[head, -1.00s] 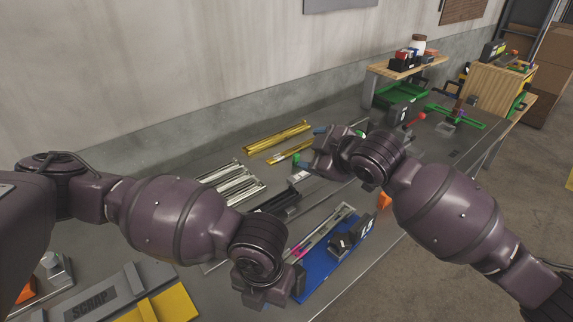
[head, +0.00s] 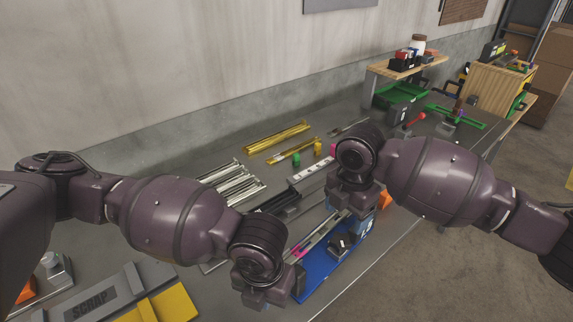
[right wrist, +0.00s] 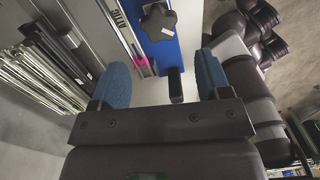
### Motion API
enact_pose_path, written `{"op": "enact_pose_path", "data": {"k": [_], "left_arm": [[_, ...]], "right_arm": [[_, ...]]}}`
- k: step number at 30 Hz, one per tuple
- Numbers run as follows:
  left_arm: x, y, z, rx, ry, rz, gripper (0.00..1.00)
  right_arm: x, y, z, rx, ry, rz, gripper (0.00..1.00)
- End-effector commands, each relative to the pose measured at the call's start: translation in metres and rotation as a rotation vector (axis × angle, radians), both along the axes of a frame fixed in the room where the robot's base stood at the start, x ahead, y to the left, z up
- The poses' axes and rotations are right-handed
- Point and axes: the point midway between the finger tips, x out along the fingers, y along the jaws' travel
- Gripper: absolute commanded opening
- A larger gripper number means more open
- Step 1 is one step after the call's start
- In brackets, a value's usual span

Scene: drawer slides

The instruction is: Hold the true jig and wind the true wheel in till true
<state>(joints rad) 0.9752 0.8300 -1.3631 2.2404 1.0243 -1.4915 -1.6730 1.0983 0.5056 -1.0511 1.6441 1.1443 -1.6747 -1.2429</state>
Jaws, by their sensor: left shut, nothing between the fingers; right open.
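The true jig is a blue base (head: 320,284) near the table's front edge, with a metal slide bearing a pink mark (head: 300,251) along it and a black block (head: 342,246) on it. In the right wrist view the blue base (right wrist: 170,52) carries a dark lobed knob (right wrist: 157,22), apparently the true wheel. My right gripper (right wrist: 160,75) is open and empty, its blue fingers apart, short of the knob. In the head view my right gripper (head: 352,208) covers the jig's far end. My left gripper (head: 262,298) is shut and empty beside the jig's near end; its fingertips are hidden.
Silver slides (head: 233,182) lie left of the jig, and gold slides (head: 277,137) lie behind. A green cylinder (head: 296,160) and a yellow one (head: 318,149) stand near them. A grey scrap bin (head: 92,304) is at front left. An orange object (head: 385,200) is right of my right gripper.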

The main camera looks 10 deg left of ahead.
Motion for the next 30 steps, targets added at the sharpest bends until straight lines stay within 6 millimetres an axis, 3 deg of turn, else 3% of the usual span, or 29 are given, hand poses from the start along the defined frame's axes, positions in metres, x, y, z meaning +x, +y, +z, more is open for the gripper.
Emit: {"op": "enact_pose_path", "data": {"k": [21,30], "left_arm": [[0.000,0.000,0.000,0.000,0.000,0.000,0.00],[0.000,0.000,0.000,0.000,0.000,0.000,0.00]], "right_arm": [[0.000,0.000,-0.075,0.002,0.000,-0.001,0.70],[0.000,0.001,-0.088,0.003,-0.003,-0.001,0.70]]}}
